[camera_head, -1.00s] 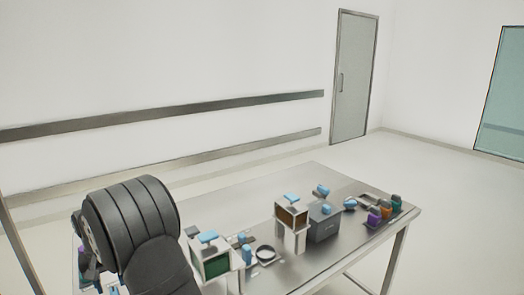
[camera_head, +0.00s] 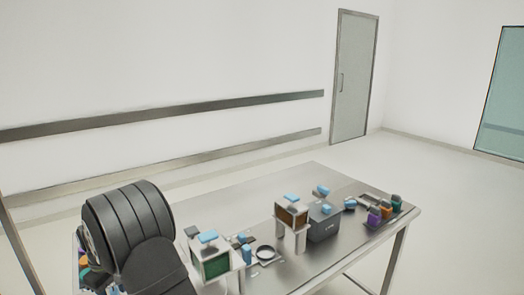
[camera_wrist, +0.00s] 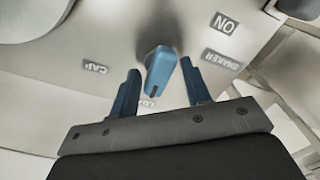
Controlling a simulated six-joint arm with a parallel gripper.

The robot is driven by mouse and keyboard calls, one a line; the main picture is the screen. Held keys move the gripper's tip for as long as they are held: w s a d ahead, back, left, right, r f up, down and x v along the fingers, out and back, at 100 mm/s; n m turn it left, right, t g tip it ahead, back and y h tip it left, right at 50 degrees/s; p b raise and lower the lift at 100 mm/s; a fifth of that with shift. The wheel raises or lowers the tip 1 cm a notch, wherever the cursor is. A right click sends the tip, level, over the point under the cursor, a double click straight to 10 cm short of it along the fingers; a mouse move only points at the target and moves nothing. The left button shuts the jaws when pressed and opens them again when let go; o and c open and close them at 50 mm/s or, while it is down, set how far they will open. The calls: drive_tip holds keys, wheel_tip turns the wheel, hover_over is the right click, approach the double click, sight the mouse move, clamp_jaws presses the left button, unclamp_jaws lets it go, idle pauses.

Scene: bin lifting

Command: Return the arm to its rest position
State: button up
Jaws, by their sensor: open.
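My gripper (camera_wrist: 161,98) shows in the wrist view with its two blue fingers apart. A blue piece (camera_wrist: 160,72) shows between and beyond the fingertips; I cannot tell whether it touches them. It appears to be on a pale surface with labels reading "CAP", "ON" and "SHAKER". In the head view my dark ribbed arm fills the lower left, and my gripper is hidden there.
A metal table (camera_head: 316,180) carries a white box with a green front (camera_head: 211,263), a brown-windowed device (camera_head: 291,216), a dark grey box (camera_head: 323,225), a ring (camera_head: 265,253) and several coloured bins (camera_head: 385,209) at the right. The table's back part is clear.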

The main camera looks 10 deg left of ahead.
drive_tip(key=shift+n, duration=0.8)
drive_tip(key=s+d+r+m+t+y, duration=0.1)
drive_tip(key=s+d+r+m+y, duration=0.2)
drive_tip(key=r, duration=0.5)
drive_tip(key=s+d+r+m+t, duration=0.2)
drive_tip(key=r+m, duration=0.3)
drive_tip(key=r, duration=0.3)
drive_tip(key=x, duration=1.7)
drive_tip(key=shift+w+a+f, duration=0.15)
drive_tip(key=shift+w, duration=0.05)
